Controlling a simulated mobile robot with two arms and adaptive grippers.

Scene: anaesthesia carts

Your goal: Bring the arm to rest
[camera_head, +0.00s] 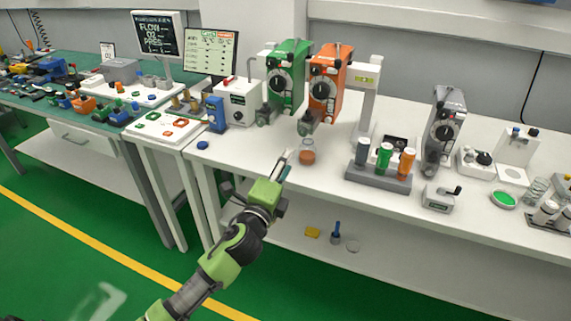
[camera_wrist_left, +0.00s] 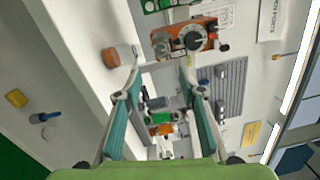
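My left arm reaches up from the lower left in the head view. Its green-bodied left gripper (camera_head: 286,163) is in front of the white bench's front edge. In the left wrist view the two fingers of the left gripper (camera_wrist_left: 160,80) stand apart, with nothing held between them. A small jar with orange-brown contents (camera_head: 307,157) stands on the bench just right of the fingertips. The jar also shows in the left wrist view (camera_wrist_left: 112,57), beside one fingertip and apparently apart from it. My right gripper is not in view.
On the white bench (camera_head: 232,150) stand a green vaporizer (camera_head: 288,75), an orange vaporizer (camera_head: 327,83), a grey vaporizer (camera_head: 443,128) and a rack of bottles (camera_head: 378,178). A lower shelf (camera_head: 385,255) carries a few small items. Green floor lies open at the lower left.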

